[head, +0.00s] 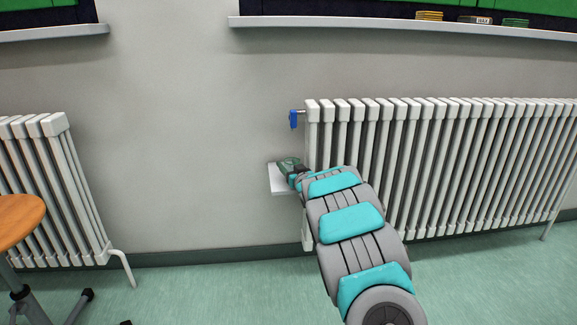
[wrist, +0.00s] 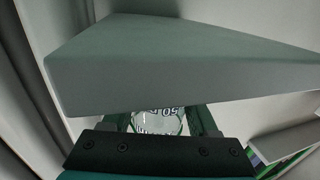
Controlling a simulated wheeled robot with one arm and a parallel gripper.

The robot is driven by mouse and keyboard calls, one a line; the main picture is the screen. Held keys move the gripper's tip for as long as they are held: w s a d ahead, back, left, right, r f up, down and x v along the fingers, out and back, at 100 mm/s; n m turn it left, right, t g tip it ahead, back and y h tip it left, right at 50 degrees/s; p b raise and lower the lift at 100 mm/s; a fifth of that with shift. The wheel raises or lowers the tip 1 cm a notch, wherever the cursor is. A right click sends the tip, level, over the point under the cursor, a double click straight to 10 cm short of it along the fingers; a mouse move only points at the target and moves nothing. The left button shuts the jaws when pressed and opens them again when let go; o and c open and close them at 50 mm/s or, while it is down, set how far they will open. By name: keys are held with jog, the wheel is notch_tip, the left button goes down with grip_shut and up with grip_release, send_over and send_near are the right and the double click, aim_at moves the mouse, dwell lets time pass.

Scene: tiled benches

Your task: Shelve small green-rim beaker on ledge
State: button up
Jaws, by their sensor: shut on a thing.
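My gripper (wrist: 159,122) is shut on a small clear glass beaker (wrist: 157,123) with white print that includes a "50". In the wrist view the beaker shows between the dark green fingers; the pale ledge (wrist: 190,80) covers the fingertips and part of the beaker. In the head view the white ledge (head: 276,181) sticks out from the wall beside the right radiator. My gripper (head: 288,164) appears over this ledge there. The beaker cannot be made out in the head view. Whether it touches the ledge, I cannot tell.
The right radiator (head: 430,160) stands right beside the ledge, with a blue valve knob (head: 294,119) above it. A windowsill (head: 400,25) with books runs above. Another radiator (head: 55,190) and an orange stool (head: 18,217) are at left. The wall between the radiators is bare.

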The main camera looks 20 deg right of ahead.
jog(key=shift+f, duration=0.35)
jog(key=o, duration=1.4)
jog(key=shift+o, duration=0.2)
jog(key=shift+s, duration=3.95)
jog(key=shift+a, duration=0.1)
jog(key=shift+s, duration=0.1)
